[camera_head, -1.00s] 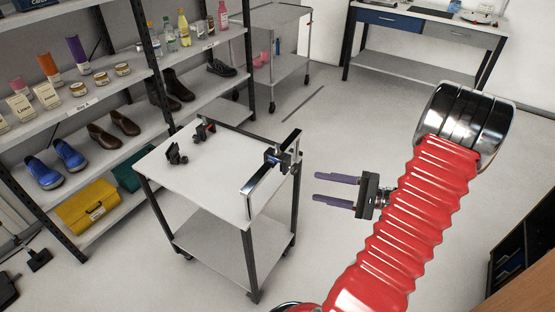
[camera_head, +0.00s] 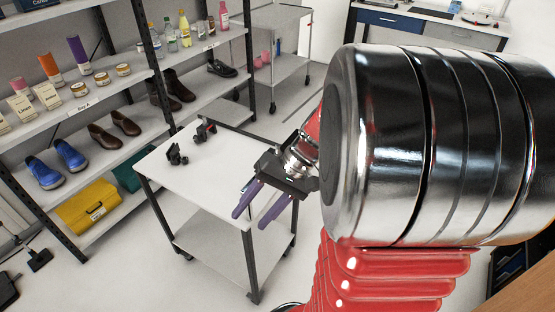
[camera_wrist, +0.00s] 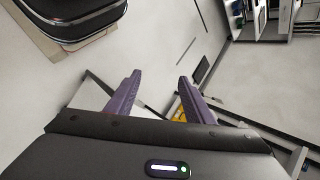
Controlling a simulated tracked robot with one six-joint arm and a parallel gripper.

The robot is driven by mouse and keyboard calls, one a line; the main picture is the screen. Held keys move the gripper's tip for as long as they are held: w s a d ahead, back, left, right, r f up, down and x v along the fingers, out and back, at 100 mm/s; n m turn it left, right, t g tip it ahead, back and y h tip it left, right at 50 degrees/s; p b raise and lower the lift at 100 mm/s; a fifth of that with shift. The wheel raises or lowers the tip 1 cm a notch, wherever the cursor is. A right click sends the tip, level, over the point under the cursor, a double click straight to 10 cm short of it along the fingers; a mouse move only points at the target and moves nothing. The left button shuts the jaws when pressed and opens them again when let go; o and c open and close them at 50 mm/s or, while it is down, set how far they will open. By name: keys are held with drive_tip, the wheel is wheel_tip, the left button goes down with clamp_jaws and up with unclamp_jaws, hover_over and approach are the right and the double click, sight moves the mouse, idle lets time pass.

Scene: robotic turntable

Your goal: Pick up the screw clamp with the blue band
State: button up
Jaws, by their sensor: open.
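The screw clamp with the blue band does not show clearly now. A second earlier it stood at the right edge of the white cart top (camera_head: 205,180), and my gripper now covers that spot in the head view. My gripper (camera_head: 248,220) has its two purple fingers apart and empty, pointing down and left over the cart's right edge. In the wrist view the fingers (camera_wrist: 158,76) are also spread, with only floor visible between them. I cannot tell whether a finger touches the clamp.
A black clamp (camera_head: 176,155) and a red-and-black clamp (camera_head: 204,132) are at the cart's left and back edges. A shelf rack (camera_head: 130,85) with shoes and bottles stands at the left. A wheeled trolley (camera_head: 272,20) stands behind. Open floor lies between.

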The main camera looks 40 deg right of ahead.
drive_tip(key=s+a+r+n+t+h, duration=0.3)
drive_tip(key=s+a+r+n+h, duration=0.1)
drive_tip(key=a+r+n+h, duration=0.2)
drive_tip(key=shift+s+a+r+t+h, duration=0.3)
drive_tip(key=shift+a+r+h, duration=0.5)
drive_tip(key=shift+a+r, duration=0.65)
drive_tip(key=shift+d+r, duration=0.2)
drive_tip(key=shift+d, duration=0.05)
drive_tip(key=shift+c, duration=0.2)
